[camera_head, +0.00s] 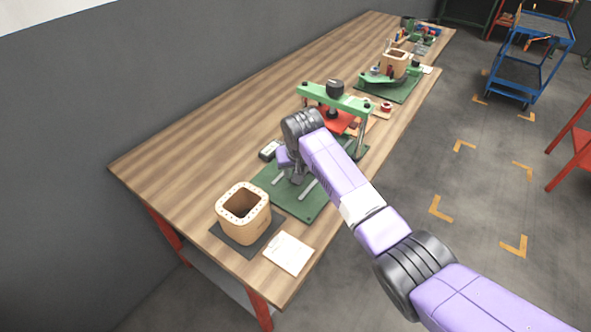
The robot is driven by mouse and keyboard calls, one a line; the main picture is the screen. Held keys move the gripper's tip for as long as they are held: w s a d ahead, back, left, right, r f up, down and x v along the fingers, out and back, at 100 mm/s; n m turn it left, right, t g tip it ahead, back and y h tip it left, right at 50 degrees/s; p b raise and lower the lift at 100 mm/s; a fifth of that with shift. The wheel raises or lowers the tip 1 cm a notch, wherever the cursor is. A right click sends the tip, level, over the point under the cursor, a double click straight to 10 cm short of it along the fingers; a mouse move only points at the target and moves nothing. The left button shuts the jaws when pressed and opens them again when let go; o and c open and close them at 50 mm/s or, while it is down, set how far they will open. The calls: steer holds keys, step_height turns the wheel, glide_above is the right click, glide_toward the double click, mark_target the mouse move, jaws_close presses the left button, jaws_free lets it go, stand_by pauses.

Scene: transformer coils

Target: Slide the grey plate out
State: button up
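I cannot make out a grey plate for certain. My arm reaches over a green press (345,101) on the wooden table, and my gripper (297,179) points down over the press's green base (303,207). Only a small dark part of the gripper shows beneath the wrist, too little to tell whether it is open or holds anything. Light grey rods (309,189) lie on the base close to the gripper. A red plate (330,119) sits under the press's top beam, partly hidden by my arm.
A tan coil former (242,211) stands on a dark mat (236,243) at the table's near end, beside a white paper sheet (288,254). A grey device (269,149) lies left of the press. Another former (394,65) stands farther back. The table's left side (210,140) is clear.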

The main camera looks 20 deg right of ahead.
jaws_close()
stand_by(1.4)
